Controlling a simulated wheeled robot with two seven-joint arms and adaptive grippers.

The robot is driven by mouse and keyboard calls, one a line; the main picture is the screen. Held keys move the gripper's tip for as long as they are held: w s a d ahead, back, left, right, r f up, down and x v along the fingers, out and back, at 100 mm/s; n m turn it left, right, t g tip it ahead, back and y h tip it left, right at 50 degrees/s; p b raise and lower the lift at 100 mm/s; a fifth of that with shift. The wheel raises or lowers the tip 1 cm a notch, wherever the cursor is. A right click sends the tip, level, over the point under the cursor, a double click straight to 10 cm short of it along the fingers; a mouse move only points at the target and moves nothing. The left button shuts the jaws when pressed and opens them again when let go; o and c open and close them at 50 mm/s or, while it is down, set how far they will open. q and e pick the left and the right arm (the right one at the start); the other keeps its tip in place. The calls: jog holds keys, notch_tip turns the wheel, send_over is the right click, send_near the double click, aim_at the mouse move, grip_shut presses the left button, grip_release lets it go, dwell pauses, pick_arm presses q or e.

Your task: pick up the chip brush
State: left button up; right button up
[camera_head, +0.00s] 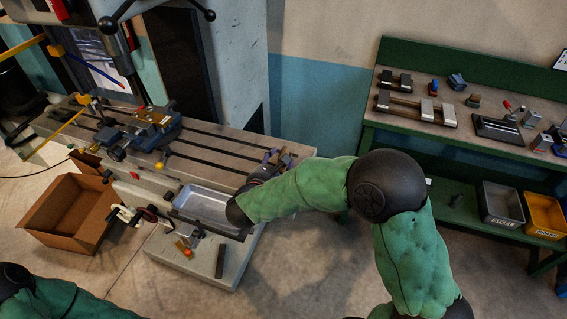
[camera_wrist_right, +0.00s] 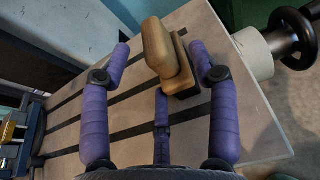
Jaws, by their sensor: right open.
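The chip brush (camera_wrist_right: 160,50) has a tan wooden handle and a dark lower part. It sits on the grey slotted machine table, near the table's right end. In the right wrist view it lies between the spread purple fingers of my right gripper (camera_wrist_right: 160,65), closer to the right finger. The gripper is open, and I cannot tell whether any finger touches the brush. In the head view my right gripper (camera_head: 272,158) is at the table's right end and mostly hides the brush. Only a green part of my left arm shows at the lower left; its gripper is out of view.
A blue vise (camera_head: 150,130) is mounted on the left of the machine table (camera_head: 215,150). A metal tray (camera_head: 203,205) is below its front edge. A cardboard box (camera_head: 70,212) stands on the floor at left. A green workbench (camera_head: 455,140) with tools and bins is at right.

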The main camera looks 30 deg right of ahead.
jog(key=shift+r+b+x, duration=0.2)
jog(key=shift+x, duration=0.8)
jog(key=shift+r+b+x, duration=0.15)
jog(key=shift+b+x, duration=0.05)
jog(key=shift+x, duration=0.75)
jog(key=c, duration=1.2)
